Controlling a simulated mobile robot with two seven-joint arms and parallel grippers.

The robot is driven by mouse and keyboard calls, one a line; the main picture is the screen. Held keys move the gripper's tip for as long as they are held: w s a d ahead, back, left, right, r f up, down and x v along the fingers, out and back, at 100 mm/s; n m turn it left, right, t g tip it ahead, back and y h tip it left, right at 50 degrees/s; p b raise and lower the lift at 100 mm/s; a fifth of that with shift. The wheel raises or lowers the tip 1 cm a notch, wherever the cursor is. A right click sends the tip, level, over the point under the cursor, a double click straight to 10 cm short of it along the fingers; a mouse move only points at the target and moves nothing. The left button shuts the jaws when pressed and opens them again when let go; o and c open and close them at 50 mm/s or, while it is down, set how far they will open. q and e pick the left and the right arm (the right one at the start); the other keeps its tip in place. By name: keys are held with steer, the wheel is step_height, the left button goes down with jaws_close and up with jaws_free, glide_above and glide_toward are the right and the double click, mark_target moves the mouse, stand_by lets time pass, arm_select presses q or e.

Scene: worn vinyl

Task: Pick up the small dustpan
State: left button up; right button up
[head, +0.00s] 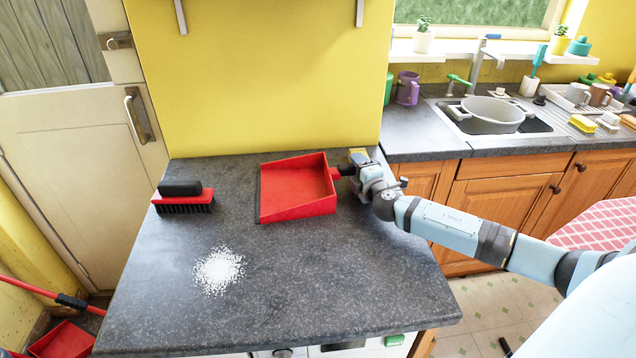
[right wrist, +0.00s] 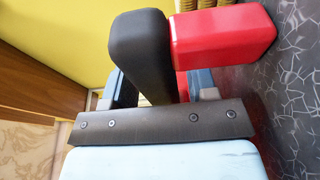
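The small red dustpan (head: 297,190) lies on the dark grey counter (head: 330,275), its open edge to the left and its short black handle to the right. My right gripper (head: 352,166) is at the handle, reaching in from the right. In the right wrist view the black handle (right wrist: 140,45) stands between the two fingers (right wrist: 160,88), which look spread, with a gap beside the handle. Part of the red pan (right wrist: 222,35) shows beyond it. The fingertips are partly hidden behind the handle. My left gripper is not in view.
A red-and-black brush (head: 183,197) lies on the counter's left side. A pile of white grains (head: 219,270) lies near the front left. The counter's front right is clear. The yellow wall (head: 255,80) rises behind; a sink with a pot (head: 492,114) is at the right.

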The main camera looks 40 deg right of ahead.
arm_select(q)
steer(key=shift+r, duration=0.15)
arm_select(e)
steer(key=c, duration=0.8)
steer(key=shift+r, duration=0.1)
steer(key=shift+c, duration=0.2)
